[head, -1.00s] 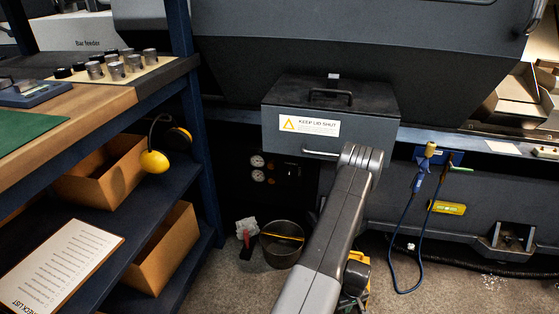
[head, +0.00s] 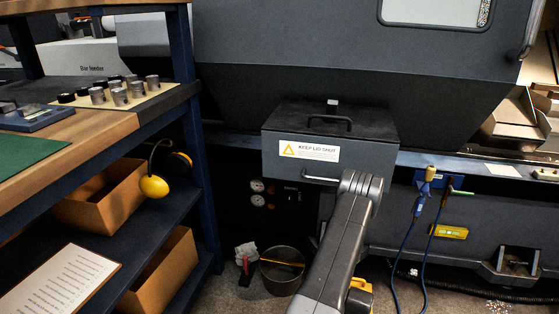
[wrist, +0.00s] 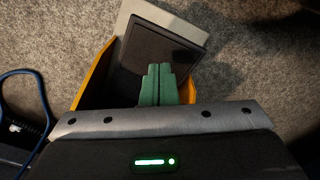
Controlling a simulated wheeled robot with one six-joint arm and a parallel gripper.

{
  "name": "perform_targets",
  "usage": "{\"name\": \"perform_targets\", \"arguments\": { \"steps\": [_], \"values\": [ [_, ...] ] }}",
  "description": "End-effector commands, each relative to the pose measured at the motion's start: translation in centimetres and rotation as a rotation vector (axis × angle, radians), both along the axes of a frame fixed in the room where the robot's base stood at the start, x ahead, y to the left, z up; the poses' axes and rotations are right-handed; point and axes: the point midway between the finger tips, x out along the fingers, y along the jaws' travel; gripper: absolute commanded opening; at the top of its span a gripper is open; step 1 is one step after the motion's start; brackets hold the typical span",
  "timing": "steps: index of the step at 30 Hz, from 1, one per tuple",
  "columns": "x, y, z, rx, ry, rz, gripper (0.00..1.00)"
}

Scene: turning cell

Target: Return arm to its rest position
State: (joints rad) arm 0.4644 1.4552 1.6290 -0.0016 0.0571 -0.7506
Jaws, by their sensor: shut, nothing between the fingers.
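My arm (head: 340,240) is bent in front of the machine, its upper joint just below the grey lidded box (head: 300,151) in the head view. My gripper (wrist: 158,70) shows in the wrist view, its two green fingers pressed together with nothing between them. It points down over a yellow-sided body with a dark flat panel (wrist: 160,50), above the grey floor. Whether the fingertips touch the panel cannot be told. The gripper is hidden in the head view.
A metal bucket (head: 281,268) stands on the floor left of my arm. Blue cables (head: 409,247) hang from the machine at right. The shelved bench (head: 150,125) with cardboard bins is at left. Open carpet-like floor (wrist: 270,70) shows in the wrist view.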

Motion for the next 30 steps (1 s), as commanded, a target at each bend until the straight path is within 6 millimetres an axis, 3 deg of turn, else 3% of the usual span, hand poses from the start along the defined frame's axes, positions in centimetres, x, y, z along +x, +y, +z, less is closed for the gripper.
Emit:
{"name": "perform_targets", "arguments": {
  "steps": [1,5,16,30],
  "values": [
    [0.0,0.0,-1.1,0.0,0.0,0.0,0.0],
    [0.0,0.0,-2.1,0.0,0.0,0.0,0.0],
    [0.0,0.0,-2.2,0.0,0.0,-0.001,0.0],
    [-0.4,0.6,0.6,0.014,0.026,-0.109,0.0]
  ]
}}
